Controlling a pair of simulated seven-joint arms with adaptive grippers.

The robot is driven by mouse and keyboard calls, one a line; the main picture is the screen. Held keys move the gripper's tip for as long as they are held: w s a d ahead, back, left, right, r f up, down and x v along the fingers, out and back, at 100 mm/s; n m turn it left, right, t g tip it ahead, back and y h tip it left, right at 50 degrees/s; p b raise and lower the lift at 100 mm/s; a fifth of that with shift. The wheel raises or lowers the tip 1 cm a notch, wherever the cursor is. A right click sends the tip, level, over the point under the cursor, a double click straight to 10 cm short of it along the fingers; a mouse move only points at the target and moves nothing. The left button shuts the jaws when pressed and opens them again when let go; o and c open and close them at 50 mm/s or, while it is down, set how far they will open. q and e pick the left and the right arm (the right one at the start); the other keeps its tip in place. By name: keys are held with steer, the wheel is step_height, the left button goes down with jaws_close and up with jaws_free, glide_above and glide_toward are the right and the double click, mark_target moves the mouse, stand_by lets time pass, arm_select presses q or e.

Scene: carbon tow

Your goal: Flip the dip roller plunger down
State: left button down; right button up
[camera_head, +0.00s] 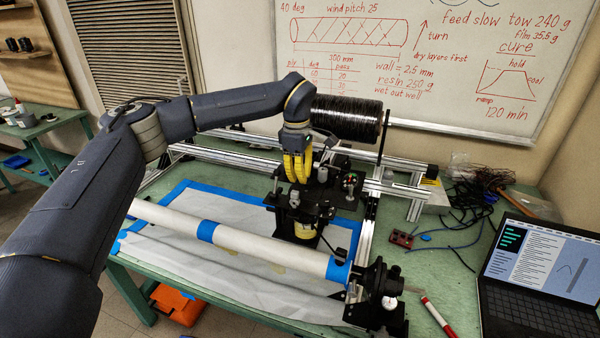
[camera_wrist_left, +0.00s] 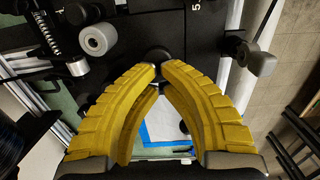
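My left gripper (camera_head: 298,168) has yellow ribbed fingers and points down over the black roller carriage (camera_head: 302,215) in the head view. In the left wrist view the fingertips (camera_wrist_left: 158,70) are close together, with a narrow gap. A dark round knob (camera_wrist_left: 157,55) shows just beyond the tips. I cannot tell whether the fingers touch it, or whether it is the dip roller plunger. Grey rollers (camera_wrist_left: 97,39) sit on the carriage at the left, and another grey roller (camera_wrist_left: 262,63) is at the right. My right gripper is not in view.
A black tow spool (camera_head: 346,118) is mounted just right of my left wrist. A long white mandrel (camera_head: 250,242) with blue tape lies in front of the carriage. A laptop (camera_head: 540,275), loose cables (camera_head: 465,210) and a red marker (camera_head: 437,316) are at the right.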

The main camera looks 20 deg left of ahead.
arm_select(q)
step_height(320, 180, up, 14)
steer(key=shift+a, duration=0.35)
stand_by(0.4)
stand_by(0.4)
